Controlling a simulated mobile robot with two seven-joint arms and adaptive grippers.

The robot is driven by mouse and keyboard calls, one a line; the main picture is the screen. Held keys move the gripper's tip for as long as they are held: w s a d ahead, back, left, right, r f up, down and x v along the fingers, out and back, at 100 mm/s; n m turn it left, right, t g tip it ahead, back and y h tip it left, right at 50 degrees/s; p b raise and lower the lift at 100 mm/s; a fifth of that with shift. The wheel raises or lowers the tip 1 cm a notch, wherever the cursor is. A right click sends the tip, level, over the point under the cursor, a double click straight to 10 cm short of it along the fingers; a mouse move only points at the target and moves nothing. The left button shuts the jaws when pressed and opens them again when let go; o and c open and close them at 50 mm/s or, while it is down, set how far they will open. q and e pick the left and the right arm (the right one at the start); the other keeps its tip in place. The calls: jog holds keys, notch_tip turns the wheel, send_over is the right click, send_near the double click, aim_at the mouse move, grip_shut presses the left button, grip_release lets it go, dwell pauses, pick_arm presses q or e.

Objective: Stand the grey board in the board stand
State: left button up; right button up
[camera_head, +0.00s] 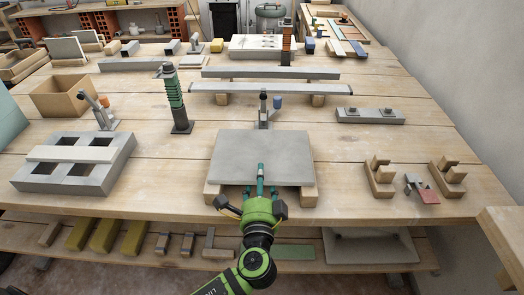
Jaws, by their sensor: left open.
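The grey board (262,150) lies flat on two wooden blocks near the front middle of the bench. My left gripper (253,183), on a green and grey wrist, is at the board's front edge. Its fingers are open and overlap the edge in the view; I cannot tell whether they touch it. Two notched wooden pieces, which look like the board stand (378,179), stand to the right, with the second piece (446,180) farther right. No board is in their notches. My right gripper is not in view.
A small clamp with a red plate (421,190) sits between the notched pieces. A dark green post (177,105) and a grey block with square holes (110,174) stand to the left. A long grey bar (270,88) lies behind the board. Bench is bare between board and stand.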

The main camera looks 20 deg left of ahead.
aim_at(263, 154)
pick_arm(q)
jog(key=x, duration=0.4)
jog(key=shift+w+p, duration=0.2)
jog(key=shift+p, duration=0.1)
jog(key=shift+w+a, duration=0.1)
jog(key=shift+w, duration=0.1)
grip_shut()
jog(key=shift+w+r, duration=0.1)
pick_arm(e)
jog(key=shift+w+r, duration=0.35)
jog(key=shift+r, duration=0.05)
pick_arm(q)
jog(key=shift+r, duration=0.5)
jog(key=r, duration=0.3)
jog(key=shift+d+r, duration=0.3)
jog(key=s+d+r, duration=0.3)
jog(key=d+r, duration=0.3)
jog(key=d, duration=0.4)
jog(key=shift+d+r+b, duration=0.2)
jog(key=shift+d+b, duration=0.1)
jog(key=shift+d, duration=0.05)
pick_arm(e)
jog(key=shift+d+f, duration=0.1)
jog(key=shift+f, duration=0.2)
